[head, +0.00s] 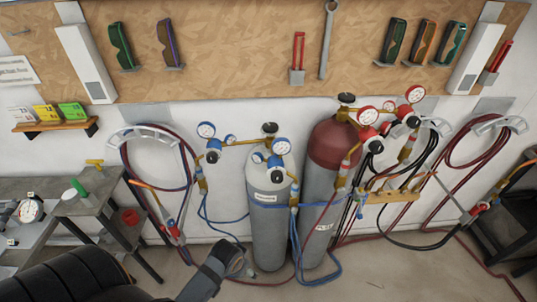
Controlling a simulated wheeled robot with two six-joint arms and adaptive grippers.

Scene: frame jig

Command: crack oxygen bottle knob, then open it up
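The oxygen bottle appears to be the grey cylinder with a white shoulder (269,225), standing upright against the wall; its small label is too small to read surely. Its dark round knob (270,128) sits on top, above a brass valve with blue-rimmed gauges (281,146) and a regulator. Nothing touches the knob. My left gripper (236,262) is low at the bottom centre, in front of and left of the bottle's base, well below the knob. Its fingers are mostly hidden behind my wrist, so their opening does not show. My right gripper is not in view.
A red-topped cylinder (333,145) with red gauges stands close on the right. Coiled hoses (155,150) hang on the wall, and blue and red hoses run around the cylinders. A grey bench (90,195) is at left.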

